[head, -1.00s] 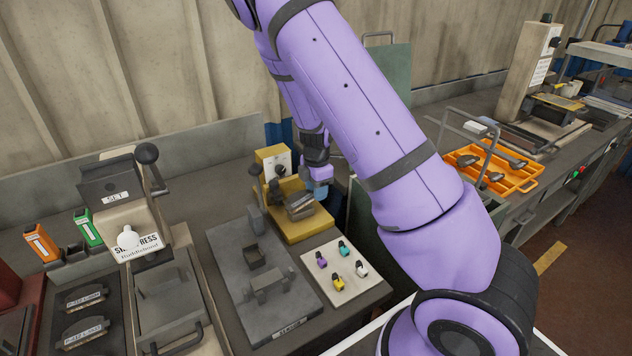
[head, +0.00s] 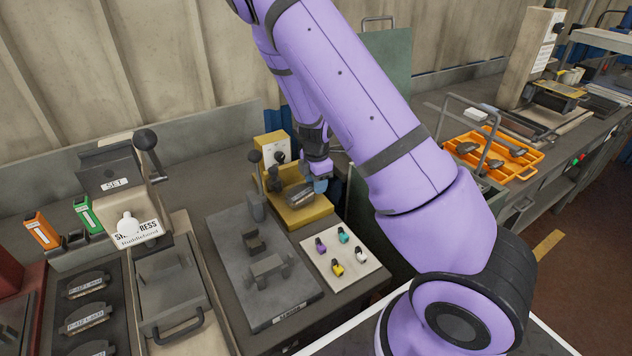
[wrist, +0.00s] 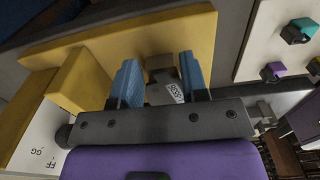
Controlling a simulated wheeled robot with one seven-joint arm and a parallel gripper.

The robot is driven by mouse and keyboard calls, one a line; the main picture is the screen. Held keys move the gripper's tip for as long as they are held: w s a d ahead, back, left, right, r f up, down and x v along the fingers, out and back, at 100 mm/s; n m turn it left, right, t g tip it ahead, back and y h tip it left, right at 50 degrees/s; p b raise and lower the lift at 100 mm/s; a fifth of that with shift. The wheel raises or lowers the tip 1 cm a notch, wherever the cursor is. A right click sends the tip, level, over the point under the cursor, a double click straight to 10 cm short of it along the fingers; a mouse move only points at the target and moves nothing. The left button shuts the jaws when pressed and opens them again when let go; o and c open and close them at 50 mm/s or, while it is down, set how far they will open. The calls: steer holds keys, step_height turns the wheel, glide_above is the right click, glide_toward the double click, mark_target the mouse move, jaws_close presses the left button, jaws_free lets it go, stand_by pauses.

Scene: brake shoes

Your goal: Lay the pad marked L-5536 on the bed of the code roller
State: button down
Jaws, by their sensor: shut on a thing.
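The code roller is a yellow machine (head: 310,215) with a white dial plate (head: 278,150), in the middle of the head view. A dark grey brake pad (head: 301,197) is at its yellow bed. My gripper (head: 319,184) is above the bed and shut on this pad. The wrist view shows the blue fingers (wrist: 158,82) on both sides of the pad, which carries a small white label (wrist: 175,92). The label's marking is too small to read in full. I cannot tell whether the pad touches the bed.
A grey fixture plate (head: 240,290) lies in front of the roller. A white board (head: 322,270) with several coloured clips is at its right. Labelled pads lie in a dark tray (head: 62,312) at the left. An orange tray (head: 520,175) with pads stands at the right.

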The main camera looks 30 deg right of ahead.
steer(key=shift+f, duration=0.2)
steer(key=c, duration=0.6)
jaws_free()
steer(key=shift+o, duration=0.2)
step_height(320, 180, up, 11)
steer(key=shift+f, duration=0.1)
